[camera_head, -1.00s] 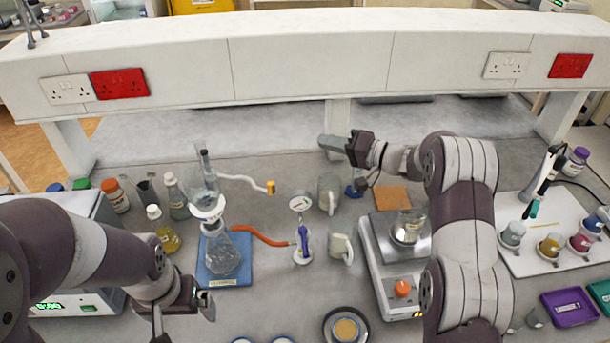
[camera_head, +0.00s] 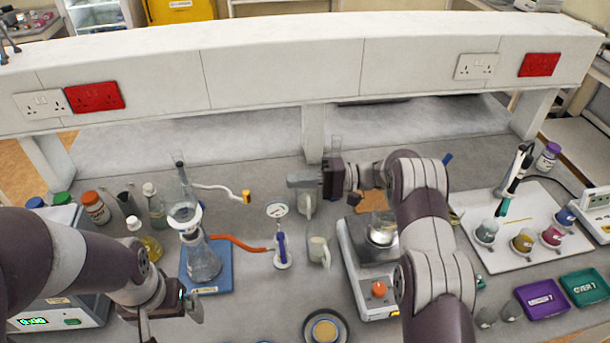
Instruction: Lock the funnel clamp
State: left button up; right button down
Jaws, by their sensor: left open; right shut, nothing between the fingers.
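A glass filter funnel (camera_head: 182,190) stands upright on a conical flask (camera_head: 204,265). A whitish collar (camera_head: 185,217) lies at their joint; I cannot tell whether it is the clamp or whether it is locked. The flask stands on a blue base (camera_head: 219,281). An orange hose (camera_head: 238,243) runs from the flask to a stand with a round gauge (camera_head: 277,211) and a purple part. My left gripper (camera_head: 188,306) is open and empty, in front of the blue base and apart from the flask. My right gripper (camera_head: 303,181) is shut and empty, behind the gauge to the right.
A white hose ends in a yellow clip (camera_head: 246,197) behind the flask. Beakers (camera_head: 318,251) stand right of the gauge. A balance (camera_head: 362,290) lies under my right arm. Bottles (camera_head: 96,208) stand at left; a white board (camera_head: 520,245) with pots is at right.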

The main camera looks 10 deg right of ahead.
jog(key=s+a+p, duration=0.2)
jog(key=a+p, duration=0.3)
jog(key=a, duration=0.3)
jog(key=shift+s+a, duration=0.15)
jog(key=shift+s, duration=0.05)
